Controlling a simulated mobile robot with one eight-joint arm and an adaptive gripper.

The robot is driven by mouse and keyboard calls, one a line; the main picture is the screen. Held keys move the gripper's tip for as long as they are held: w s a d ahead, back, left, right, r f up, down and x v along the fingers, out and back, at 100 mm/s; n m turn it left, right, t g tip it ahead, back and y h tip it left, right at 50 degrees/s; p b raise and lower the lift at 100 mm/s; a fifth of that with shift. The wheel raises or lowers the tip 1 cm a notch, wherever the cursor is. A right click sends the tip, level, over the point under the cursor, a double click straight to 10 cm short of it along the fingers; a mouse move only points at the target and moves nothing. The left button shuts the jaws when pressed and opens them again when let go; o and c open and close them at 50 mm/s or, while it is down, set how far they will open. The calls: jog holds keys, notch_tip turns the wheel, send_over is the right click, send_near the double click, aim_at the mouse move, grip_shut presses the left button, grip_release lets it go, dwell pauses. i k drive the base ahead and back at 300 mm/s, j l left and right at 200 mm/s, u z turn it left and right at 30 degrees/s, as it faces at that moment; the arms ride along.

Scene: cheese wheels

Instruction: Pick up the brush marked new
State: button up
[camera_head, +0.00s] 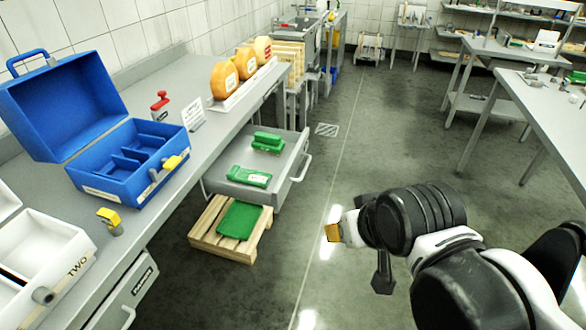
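Two green brushes lie in an open grey drawer (225,182) under the left bench. The nearer brush (249,176) shows a small white label on its face, too small to read. The farther brush (267,141) lies deeper in the drawer, with a pale strip along it; no wording is legible. I cannot tell which one is marked new. My arm comes in from the lower right, and its end, my gripper (383,272), hangs over open floor to the right of the drawer, apart from both brushes. Its fingers are mostly hidden by the arm's dark joints.
A wooden pallet (205,240) with a green mat (240,219) sits on the floor below the drawer. On the bench stand an open blue case (110,185), a white box (45,250) and cheese wheels (224,80). Another table (545,105) stands right. The middle floor is clear.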

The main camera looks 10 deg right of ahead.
aim_at(262, 142)
jog(key=u, duration=2.25)
jog(key=z, duration=2.1)
jog(key=i+l+z, duration=0.15)
jog(key=i, duration=0.4)
jog(key=i+l+z, duration=0.1)
jog(key=i+l, duration=0.15)
jog(key=i, duration=0.3)
jog(key=i+l+z, duration=0.15)
jog(key=i, duration=0.45)
